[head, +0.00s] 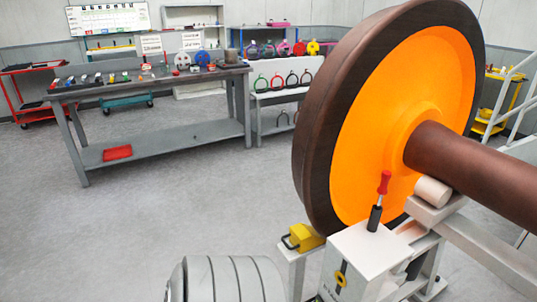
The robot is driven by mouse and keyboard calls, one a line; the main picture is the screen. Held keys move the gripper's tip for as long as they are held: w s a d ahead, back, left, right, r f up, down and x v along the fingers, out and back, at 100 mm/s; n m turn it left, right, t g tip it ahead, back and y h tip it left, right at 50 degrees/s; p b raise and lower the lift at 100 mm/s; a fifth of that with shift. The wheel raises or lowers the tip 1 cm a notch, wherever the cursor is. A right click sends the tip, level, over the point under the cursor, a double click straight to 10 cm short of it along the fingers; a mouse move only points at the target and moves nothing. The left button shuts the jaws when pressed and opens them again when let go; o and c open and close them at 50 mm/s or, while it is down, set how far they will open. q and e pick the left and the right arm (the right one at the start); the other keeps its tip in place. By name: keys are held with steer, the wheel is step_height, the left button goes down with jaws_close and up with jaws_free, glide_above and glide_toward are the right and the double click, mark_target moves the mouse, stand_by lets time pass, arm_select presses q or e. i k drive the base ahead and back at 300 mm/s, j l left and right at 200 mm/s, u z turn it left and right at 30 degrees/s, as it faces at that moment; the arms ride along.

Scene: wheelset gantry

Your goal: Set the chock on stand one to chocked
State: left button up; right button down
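A yellow chock (304,237) with a dark handle at its left sits on a light grey support at the lower edge of the big wheel, at the wheel's left side. From this angle I cannot tell whether it touches the wheel. A pale stand (362,247) is at the bottom centre, in front of the wheel. A lever with a red grip (384,183) and a black lower sleeve stands nearly upright on its top. A yellow and black fitting (341,279) is on its front face. No number shows clearly on the stand. Neither gripper is in view.
The wheel (410,120), orange-faced with a brown rim, fills the right side, and its brown axle (475,170) runs right. A grey workbench (160,135) with small items stands at the back left. The floor at left is clear.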

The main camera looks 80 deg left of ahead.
mark_target(303, 237)
steer(key=u, duration=1.95)
